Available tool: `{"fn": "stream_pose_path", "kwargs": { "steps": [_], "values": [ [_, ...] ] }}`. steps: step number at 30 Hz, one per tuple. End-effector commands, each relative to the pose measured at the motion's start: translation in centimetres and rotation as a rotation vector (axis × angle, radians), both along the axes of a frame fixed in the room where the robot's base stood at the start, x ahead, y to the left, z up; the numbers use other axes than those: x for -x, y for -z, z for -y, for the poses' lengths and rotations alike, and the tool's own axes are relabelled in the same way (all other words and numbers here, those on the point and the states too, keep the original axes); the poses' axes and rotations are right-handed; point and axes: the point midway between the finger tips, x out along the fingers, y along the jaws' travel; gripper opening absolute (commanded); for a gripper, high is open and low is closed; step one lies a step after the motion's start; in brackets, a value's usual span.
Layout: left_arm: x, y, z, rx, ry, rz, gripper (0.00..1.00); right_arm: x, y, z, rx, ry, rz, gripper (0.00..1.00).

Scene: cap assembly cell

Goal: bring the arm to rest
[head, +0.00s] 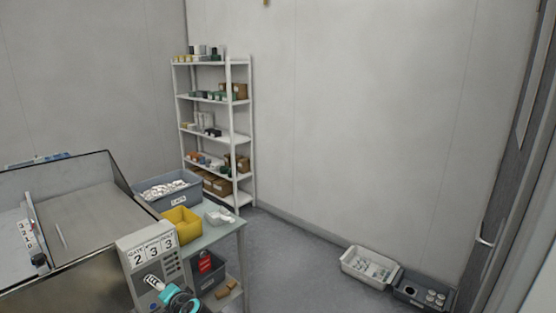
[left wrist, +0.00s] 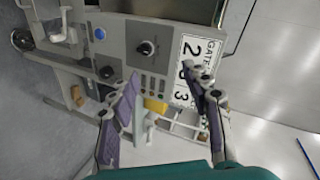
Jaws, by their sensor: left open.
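My left gripper (left wrist: 162,74) is open in the left wrist view, its two dark fingers spread with nothing held between them. Beyond the fingers is the grey control panel with a black knob (left wrist: 147,47), a blue button (left wrist: 100,33) and a GATE number plate (left wrist: 197,68). A teal and dark part of my arm shows at the bottom of the head view, in front of the panel (head: 133,248); the fingers are not clear there. My right gripper is in neither view.
A table (head: 228,233) holds a yellow bin (head: 181,226), a grey crate (head: 166,189) and a small white tray (head: 219,217). Shelving (head: 229,130) stands behind. A white bin (head: 353,269) and a dark bin (head: 405,291) lie on the floor at right. Floor between is clear.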

Motion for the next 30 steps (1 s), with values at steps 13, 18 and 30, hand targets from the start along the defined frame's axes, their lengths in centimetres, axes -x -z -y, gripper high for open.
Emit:
{"fn": "stream_pose_path", "kwargs": {
  "steps": [13,18,30],
  "values": [
    [14.8,-4.4,8.8,0.588,-0.017,-0.022,0.48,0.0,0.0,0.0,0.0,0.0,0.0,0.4],
    [21.2,-4.0,13.1,0.81,-0.019,-0.04,0.48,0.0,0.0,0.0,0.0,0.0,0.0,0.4],
    [28.8,-2.4,19.0,1.093,-0.017,-0.069,0.48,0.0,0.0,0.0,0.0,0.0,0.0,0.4]
  ]
}}
